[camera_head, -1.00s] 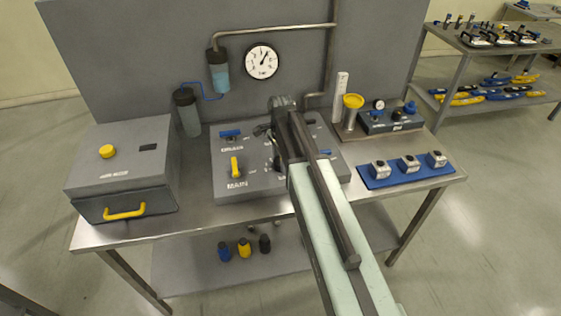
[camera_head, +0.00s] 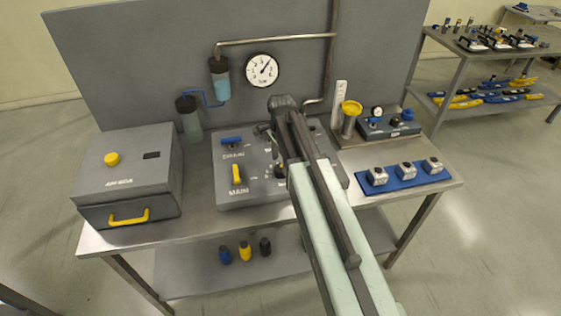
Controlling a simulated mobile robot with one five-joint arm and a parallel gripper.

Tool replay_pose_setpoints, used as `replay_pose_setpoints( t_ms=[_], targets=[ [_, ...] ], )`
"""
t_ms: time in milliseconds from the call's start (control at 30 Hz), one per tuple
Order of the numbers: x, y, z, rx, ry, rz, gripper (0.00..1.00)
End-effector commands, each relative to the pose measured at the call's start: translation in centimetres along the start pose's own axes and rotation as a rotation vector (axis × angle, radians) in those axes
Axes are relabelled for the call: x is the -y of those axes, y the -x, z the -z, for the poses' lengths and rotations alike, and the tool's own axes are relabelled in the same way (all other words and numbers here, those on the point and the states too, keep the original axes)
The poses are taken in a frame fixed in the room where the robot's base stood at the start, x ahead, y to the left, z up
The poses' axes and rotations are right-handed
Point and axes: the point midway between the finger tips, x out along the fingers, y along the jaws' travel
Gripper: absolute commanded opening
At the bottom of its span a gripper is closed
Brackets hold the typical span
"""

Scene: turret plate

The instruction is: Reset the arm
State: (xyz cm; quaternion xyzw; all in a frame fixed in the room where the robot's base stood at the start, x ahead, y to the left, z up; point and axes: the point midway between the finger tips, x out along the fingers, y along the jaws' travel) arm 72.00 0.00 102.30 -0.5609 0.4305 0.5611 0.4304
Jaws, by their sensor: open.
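My arm reaches from the bottom right up over the grey control panel (camera_head: 232,194) on the steel bench. My gripper (camera_head: 267,130) is at the arm's far end, over the panel's upper middle, and is open. It looks small and dark, and I see nothing held in it. The panel carries a yellow MAIN handle (camera_head: 237,174) and a blue DRAIN handle (camera_head: 231,140), both left of my gripper. The arm hides much of the panel's right half.
A grey box (camera_head: 130,175) with a yellow-handled drawer stands at left. A blue tray (camera_head: 400,184) with metal blocks lies at right. A yellow-topped cylinder (camera_head: 350,112) stands behind it. A gauge (camera_head: 262,70) and pipes are on the back board. Bottles (camera_head: 245,251) sit on the lower shelf.

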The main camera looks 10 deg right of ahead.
Motion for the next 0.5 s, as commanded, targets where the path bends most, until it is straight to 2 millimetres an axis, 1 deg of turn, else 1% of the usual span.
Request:
replay_pose_setpoints(
  t_ms=[33, 100, 167, 233, 500],
  targets=[
    [0.0, 2.0, 0.0, 0.000, 0.000, 0.000, 0.68],
    [0.0, 3.2, 0.0, 0.000, 0.000, 0.000, 0.68],
    [0.0, 3.9, 0.0, 0.000, 0.000, 0.000, 0.68],
    [0.0, 4.2, 0.0, 0.000, 0.000, 0.000, 0.68],
    [0.0, 3.9, 0.0, 0.000, 0.000, 0.000, 0.68]
  ],
)
